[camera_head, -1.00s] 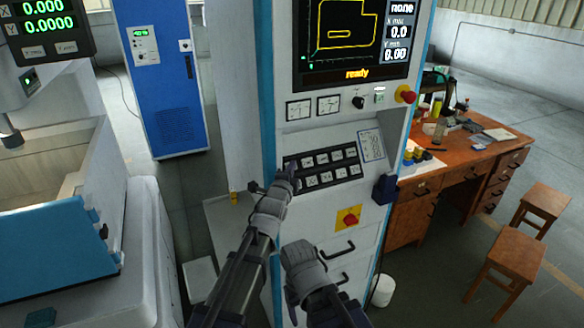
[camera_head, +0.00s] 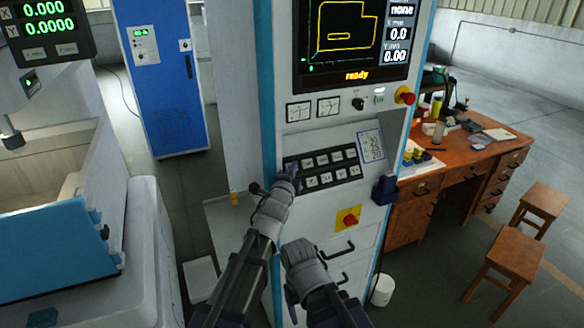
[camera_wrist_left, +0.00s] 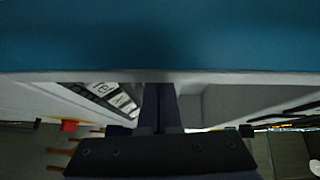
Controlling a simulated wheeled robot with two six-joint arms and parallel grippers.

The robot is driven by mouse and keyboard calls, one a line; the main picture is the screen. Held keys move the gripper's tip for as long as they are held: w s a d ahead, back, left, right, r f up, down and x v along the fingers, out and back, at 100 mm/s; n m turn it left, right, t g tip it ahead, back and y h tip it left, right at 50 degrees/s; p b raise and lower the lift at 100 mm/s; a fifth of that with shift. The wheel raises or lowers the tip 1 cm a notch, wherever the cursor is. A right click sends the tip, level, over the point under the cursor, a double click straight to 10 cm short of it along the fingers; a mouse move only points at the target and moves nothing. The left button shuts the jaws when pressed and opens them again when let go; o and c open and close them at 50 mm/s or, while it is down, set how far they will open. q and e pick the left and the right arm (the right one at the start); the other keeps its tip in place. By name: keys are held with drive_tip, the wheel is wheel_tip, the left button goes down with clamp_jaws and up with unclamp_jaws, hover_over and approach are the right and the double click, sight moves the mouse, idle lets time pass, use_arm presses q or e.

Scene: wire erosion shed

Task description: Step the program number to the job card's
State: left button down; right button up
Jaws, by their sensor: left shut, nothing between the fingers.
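The control cabinet (camera_head: 304,218) stands in the middle of the head view. Its screen (camera_head: 350,40) shows a yellow outline, "none" and "ready". A dark key panel (camera_head: 323,168) with two rows of pale buttons sits below the gauges. A white job card (camera_head: 371,146) is fixed right of the keys; its writing is too small to read. My left gripper (camera_head: 291,172) is shut and empty at the left end of the key panel; I cannot tell whether it touches a key. The panel also shows in the left wrist view (camera_wrist_left: 103,92). My right gripper (camera_head: 291,300) hangs low before the cabinet.
A red knob (camera_head: 405,95) and a red switch on a yellow plate (camera_head: 348,218) stick out from the cabinet. A wooden desk (camera_head: 470,155) and stools (camera_head: 515,254) stand to the right. A blue-and-white machine (camera_head: 60,250) stands at the left.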

use_arm(q)
drive_tip(key=shift+w, duration=0.1)
drive_tip(key=shift+w+a+f, duration=0.1)
drive_tip(key=shift+w+f, duration=0.15)
idle(0.3)
drive_tip(key=shift+w+a+f+b, duration=0.1)
drive_tip(key=shift+w+f+b, duration=0.15)
drive_tip(key=shift+b, duration=0.2)
idle(0.5)
drive_tip(key=shift+r, duration=0.1)
drive_tip(key=shift+s+d+r+p, duration=0.2)
drive_tip(key=shift+s+r+p, duration=0.3)
drive_tip(key=shift+s, duration=0.1)
drive_tip(key=shift+f, duration=0.1)
drive_tip(key=s+r+p, duration=0.1)
drive_tip(key=s+d+r+p, duration=0.1)
drive_tip(key=s+r+p, duration=0.1)
drive_tip(key=s, duration=0.1)
drive_tip(key=shift+d, duration=0.25)
idle(0.4)
